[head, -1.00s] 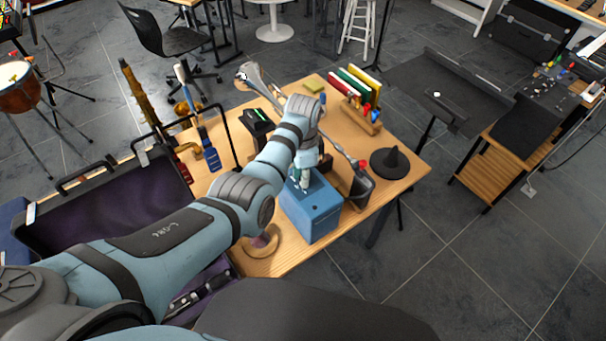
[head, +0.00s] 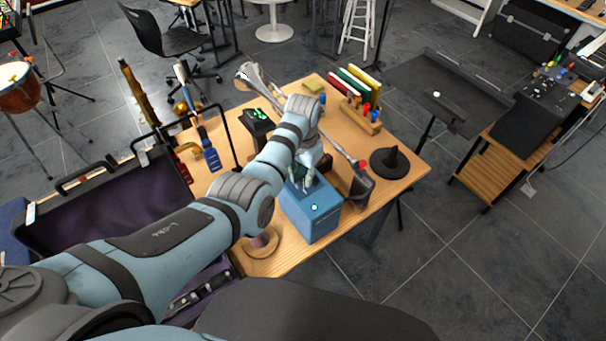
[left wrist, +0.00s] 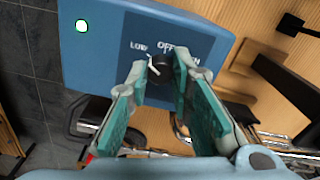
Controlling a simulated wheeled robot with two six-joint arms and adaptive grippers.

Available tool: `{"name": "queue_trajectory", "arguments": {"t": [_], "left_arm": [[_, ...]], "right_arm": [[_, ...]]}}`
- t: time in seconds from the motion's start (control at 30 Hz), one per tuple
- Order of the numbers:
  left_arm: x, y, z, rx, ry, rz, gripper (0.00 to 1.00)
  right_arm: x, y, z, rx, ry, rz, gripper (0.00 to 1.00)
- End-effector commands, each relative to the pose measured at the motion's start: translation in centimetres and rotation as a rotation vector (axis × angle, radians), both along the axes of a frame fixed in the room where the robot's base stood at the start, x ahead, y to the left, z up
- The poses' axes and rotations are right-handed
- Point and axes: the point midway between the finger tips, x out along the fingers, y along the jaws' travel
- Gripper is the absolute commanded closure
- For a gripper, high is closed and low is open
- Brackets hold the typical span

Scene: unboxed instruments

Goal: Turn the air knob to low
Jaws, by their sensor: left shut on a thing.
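A blue box (head: 312,216) stands on the wooden table. In the left wrist view its top face (left wrist: 105,55) carries the labels "LOW", "OFF" and a third, partly hidden one. A black knob (left wrist: 161,67) sits just below the labels. A white pointer mark shows on the knob's left side, toward "LOW". My left gripper (head: 303,183) is over the box top. In the left wrist view its teal-padded fingers (left wrist: 162,75) are shut on the knob, one on each side. A pale light (left wrist: 82,26) glows on the box. My right gripper is not in view.
A black cone-shaped mute (head: 391,162) and a dark holder (head: 361,187) stand right of the box. A small device with a green display (head: 259,118) sits behind my forearm. An open purple-lined case (head: 105,210) lies at left.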

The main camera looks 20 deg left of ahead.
Motion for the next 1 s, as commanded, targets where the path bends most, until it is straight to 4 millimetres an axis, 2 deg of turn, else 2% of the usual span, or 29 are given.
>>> {"name": "queue_trajectory", "arguments": {"t": [0.37, 0.4, 0.53, 0.83, 0.93, 1.0], "left_arm": [[-0.4, -0.1, -0.4, -0.001, 0.013, 0.005, 1.0], [-0.4, 0.0, -0.4, -0.001, 0.013, 0.005, 0.78], [-0.3, 0.0, -0.4, 0.0, 0.011, 0.004, 0.59], [-0.1, 0.0, 0.0, 0.0, 0.004, 0.005, 0.59], [0.0, 0.0, 1.2, -0.001, 0.001, 0.005, 0.59], [0.0, 0.0, 2.7, -0.001, 0.0, 0.005, 0.59]], "right_arm": [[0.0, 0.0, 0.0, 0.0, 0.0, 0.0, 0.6], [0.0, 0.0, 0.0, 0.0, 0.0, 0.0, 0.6], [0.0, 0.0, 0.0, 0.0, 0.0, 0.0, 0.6], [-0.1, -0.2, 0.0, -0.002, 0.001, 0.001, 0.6], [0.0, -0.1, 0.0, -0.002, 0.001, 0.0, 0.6], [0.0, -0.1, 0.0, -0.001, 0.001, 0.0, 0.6]]}}
